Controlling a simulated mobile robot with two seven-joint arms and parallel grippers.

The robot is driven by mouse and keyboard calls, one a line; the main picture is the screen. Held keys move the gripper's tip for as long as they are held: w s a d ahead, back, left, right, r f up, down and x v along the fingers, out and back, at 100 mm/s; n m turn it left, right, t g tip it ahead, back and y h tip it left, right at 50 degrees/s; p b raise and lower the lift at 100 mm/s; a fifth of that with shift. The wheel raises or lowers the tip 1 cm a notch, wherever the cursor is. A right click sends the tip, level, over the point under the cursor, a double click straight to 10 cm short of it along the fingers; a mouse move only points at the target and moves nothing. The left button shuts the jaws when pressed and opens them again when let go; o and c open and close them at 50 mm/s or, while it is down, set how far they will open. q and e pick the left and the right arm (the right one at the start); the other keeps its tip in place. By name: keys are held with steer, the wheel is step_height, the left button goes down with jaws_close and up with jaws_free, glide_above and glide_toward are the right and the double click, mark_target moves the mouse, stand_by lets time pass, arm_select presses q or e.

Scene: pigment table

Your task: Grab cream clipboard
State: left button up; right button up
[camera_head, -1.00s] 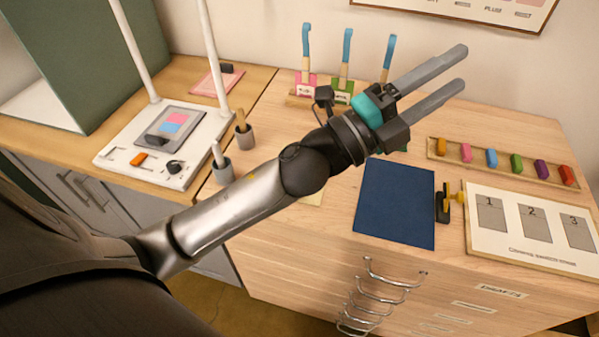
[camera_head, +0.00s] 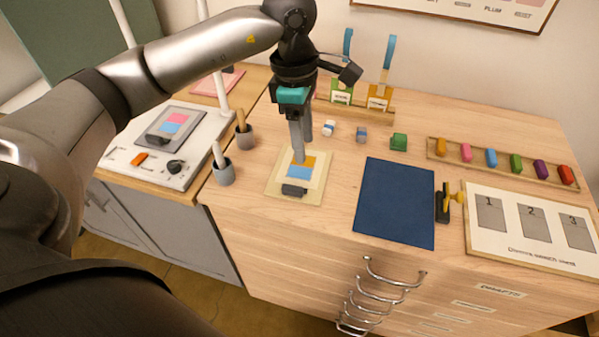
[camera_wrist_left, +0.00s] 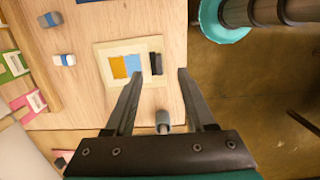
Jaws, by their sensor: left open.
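The cream clipboard (camera_head: 316,183) lies flat near the front left of the wooden cabinet top, with an orange and a blue swatch and a dark clip at its front edge. It also shows in the left wrist view (camera_wrist_left: 104,50), with the dark clip (camera_wrist_left: 156,63) on its right side. My left gripper (camera_head: 302,150) points down over the clipboard, its fingers covering part of the far side in the head view. In the left wrist view the gripper (camera_wrist_left: 160,74) is open and empty, its fingertips spread either side of the clip end. I cannot tell its exact height. My right gripper is out of view.
A dark blue mat (camera_head: 396,203) lies to the right. Two grey cups (camera_head: 223,172) with tools stand to the left. Small blocks, including a green one (camera_head: 399,142), sit behind. A pink clipboard (camera_head: 205,84) lies beyond the white stand (camera_head: 133,155).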

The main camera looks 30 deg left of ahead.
arm_select(q)
steer(key=a+y, duration=0.1)
steer(key=a, duration=0.2)
glide_above(292, 187)
step_height(292, 187, down, 9)
steer(key=shift+w+a+r, duration=0.1)
steer(key=shift+w, duration=0.05)
steer(key=shift+f+b, duration=0.35)
steer(key=shift+f, duration=2.55)
steer(key=shift+c, duration=0.3)
jaws_close()
